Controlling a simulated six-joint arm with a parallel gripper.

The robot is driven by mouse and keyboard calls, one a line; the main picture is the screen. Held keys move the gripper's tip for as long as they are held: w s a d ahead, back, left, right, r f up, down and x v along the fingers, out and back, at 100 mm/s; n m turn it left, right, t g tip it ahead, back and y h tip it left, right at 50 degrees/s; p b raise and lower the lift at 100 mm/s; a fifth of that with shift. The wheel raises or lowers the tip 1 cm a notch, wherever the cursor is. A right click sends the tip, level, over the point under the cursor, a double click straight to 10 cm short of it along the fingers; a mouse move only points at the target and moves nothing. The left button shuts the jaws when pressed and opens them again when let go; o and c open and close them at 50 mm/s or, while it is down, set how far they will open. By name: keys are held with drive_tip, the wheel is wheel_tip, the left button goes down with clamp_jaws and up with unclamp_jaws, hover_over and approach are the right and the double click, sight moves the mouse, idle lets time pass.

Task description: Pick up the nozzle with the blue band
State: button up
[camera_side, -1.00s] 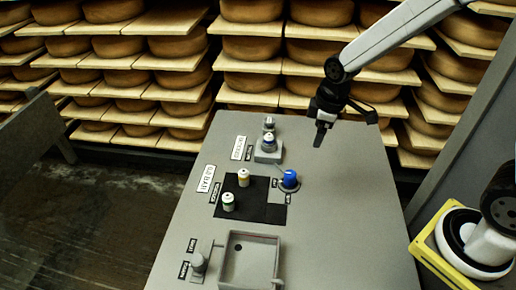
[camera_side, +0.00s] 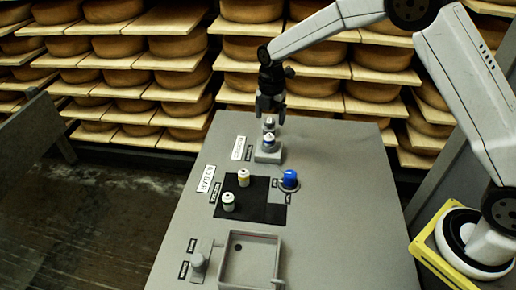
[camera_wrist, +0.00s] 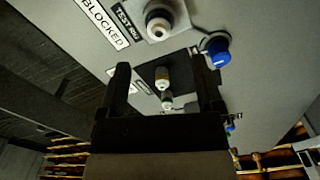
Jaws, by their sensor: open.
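The nozzle with the blue band (camera_side: 269,141) stands upright on a small grey block (camera_side: 268,156) at the far end of the grey bench. It is white with a dark blue ring, and also shows at the top of the wrist view (camera_wrist: 158,22). My gripper (camera_side: 271,112) points down just above and behind it in the side view, open and apart from it. In the wrist view the two black fingers (camera_wrist: 163,66) are spread with nothing held between them. Two other white nozzles, one yellow-banded (camera_side: 243,177) and one green-banded (camera_side: 228,201), stand on a black mat (camera_side: 262,210).
A blue knob (camera_side: 289,179) sits right of the mat's far edge. A grey tray (camera_side: 250,236) and a grey fitting (camera_side: 198,262) are at the near end. The bench's right side is clear. Cheese shelves stand behind.

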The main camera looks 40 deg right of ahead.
sight(269, 135)
drive_tip(key=shift+w+f+n, duration=0.1)
drive_tip(key=shift+w+n, duration=0.05)
drive_tip(key=shift+n, duration=0.15)
drive_tip(key=shift+f, duration=3.9)
clamp_jaws()
